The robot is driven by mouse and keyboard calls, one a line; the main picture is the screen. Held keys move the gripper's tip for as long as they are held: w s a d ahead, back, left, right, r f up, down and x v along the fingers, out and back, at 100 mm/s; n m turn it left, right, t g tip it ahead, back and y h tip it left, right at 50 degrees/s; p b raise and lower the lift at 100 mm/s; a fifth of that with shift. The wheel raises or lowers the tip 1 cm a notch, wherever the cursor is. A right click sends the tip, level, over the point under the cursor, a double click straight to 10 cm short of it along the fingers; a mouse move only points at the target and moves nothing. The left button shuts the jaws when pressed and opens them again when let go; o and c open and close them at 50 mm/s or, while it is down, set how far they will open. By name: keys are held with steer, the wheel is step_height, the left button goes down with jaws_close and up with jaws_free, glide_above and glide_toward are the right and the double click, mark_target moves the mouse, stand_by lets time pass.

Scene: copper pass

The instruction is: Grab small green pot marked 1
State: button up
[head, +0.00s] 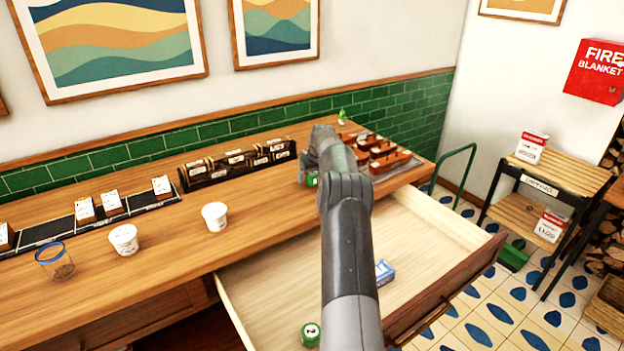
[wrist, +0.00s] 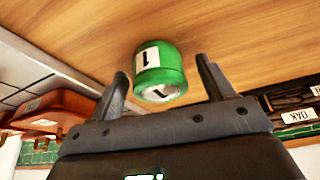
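The small green pot marked 1 (wrist: 172,60) stands on the wooden counter in the wrist view, with a white label and a pale top also marked 1. My gripper (wrist: 162,70) is open, with one finger on either side of the pot in the picture and a gap showing at each side. In the head view, part of a green pot (head: 311,181) shows at the lower left of my wrist. My arm hides much around it, and the fingertips cannot be made out there.
An open drawer (head: 262,300) juts out below the counter, holding another green pot (head: 310,335) and a blue box (head: 384,273). A dark rack (head: 238,164) stands behind left, and brown trays (head: 385,158) lie right of my gripper. White tubs (head: 215,216) stand farther left.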

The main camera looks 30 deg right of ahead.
steer(key=c, duration=1)
steer(key=shift+c, duration=0.5)
steer(key=shift+r, duration=0.15)
